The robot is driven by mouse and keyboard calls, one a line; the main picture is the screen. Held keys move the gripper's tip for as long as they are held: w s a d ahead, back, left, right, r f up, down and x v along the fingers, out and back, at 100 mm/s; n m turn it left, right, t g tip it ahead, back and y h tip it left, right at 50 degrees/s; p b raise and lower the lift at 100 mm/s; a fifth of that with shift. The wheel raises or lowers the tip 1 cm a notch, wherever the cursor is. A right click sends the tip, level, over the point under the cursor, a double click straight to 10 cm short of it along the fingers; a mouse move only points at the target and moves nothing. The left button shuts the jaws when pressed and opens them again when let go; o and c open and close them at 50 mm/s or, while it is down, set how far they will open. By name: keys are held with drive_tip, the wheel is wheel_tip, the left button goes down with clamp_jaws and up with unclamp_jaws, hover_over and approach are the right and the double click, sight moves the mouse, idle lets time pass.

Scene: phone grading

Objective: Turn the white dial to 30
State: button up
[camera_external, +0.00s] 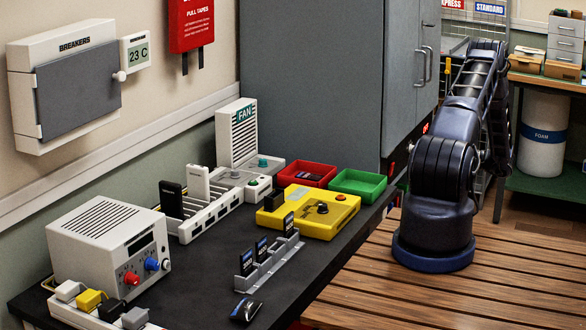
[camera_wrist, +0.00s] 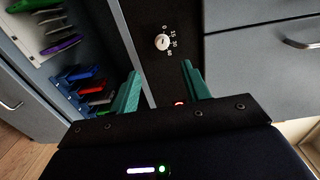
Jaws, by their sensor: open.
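The white dial (camera_wrist: 162,42) is a small round knob on a narrow black panel (camera_wrist: 148,18) in the wrist view. Small white numbers run along its right side, among them 0, 15 and 30. I cannot tell which number it points to. My gripper (camera_wrist: 161,70) has two green fingers spread apart with nothing between them. The dial lies beyond the fingertips, about centred between them, and is not touched. A red light glows on the panel by the right finger. In the external view my gripper and the dial are not visible.
Grey drawers with a handle (camera_wrist: 300,44) flank the panel on the right, and an open shelf with coloured items (camera_wrist: 85,75) on the left. In the external view, a tall grey cabinet (camera_external: 310,75) stands beside my arm, and a dark bench (camera_external: 205,275) holds several devices and trays.

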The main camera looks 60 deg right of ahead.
drive_tip(key=w, duration=1.1)
drive_tip(key=shift+a, duration=0.1)
drive_tip(key=c, duration=1)
